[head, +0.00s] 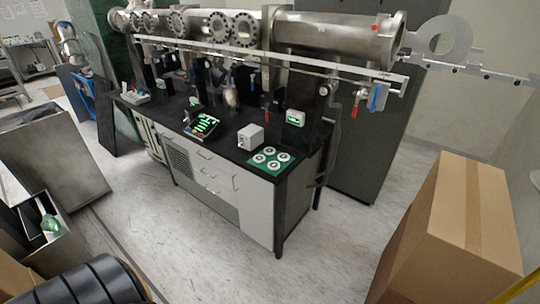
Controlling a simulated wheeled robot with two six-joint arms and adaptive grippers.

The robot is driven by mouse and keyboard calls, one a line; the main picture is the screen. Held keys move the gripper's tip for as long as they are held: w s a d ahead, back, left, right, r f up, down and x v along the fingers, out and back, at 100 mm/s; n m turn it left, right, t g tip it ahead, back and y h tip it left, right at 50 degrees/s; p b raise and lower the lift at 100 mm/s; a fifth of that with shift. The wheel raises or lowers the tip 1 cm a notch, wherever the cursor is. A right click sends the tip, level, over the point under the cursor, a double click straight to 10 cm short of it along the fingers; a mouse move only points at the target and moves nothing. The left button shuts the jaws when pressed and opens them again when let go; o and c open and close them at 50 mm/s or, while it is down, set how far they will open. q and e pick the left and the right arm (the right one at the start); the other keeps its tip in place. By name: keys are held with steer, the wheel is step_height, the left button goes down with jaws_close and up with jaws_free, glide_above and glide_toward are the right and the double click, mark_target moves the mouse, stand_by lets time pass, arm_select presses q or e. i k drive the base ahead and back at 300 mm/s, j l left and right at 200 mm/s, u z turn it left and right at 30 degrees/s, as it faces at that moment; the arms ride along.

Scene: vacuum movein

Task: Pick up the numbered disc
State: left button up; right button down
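Several round white discs with dark centres, one of them the near disc (273,165), lie flat on a green mat (271,157). The mat is at the near right corner of the black bench top (228,140). Any numbers on the discs are too small to read, so I cannot tell which disc is the numbered one. Neither of my grippers shows in the head view.
A white box (250,137) and a lit green-screened device (203,126) stand beside the mat. A steel vacuum tube (330,36) runs above the bench. A large cardboard box (455,225) stands at right. Pale floor (330,235) is clear before the bench.

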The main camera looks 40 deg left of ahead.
mark_target(258, 159)
steer(key=i+j+z, duration=0.2)
steer(key=j, duration=1.15)
steer(key=i+j+z, duration=0.25)
steer(key=j, duration=1.15)
steer(key=j+z, duration=0.2)
steer(key=j, duration=1.15)
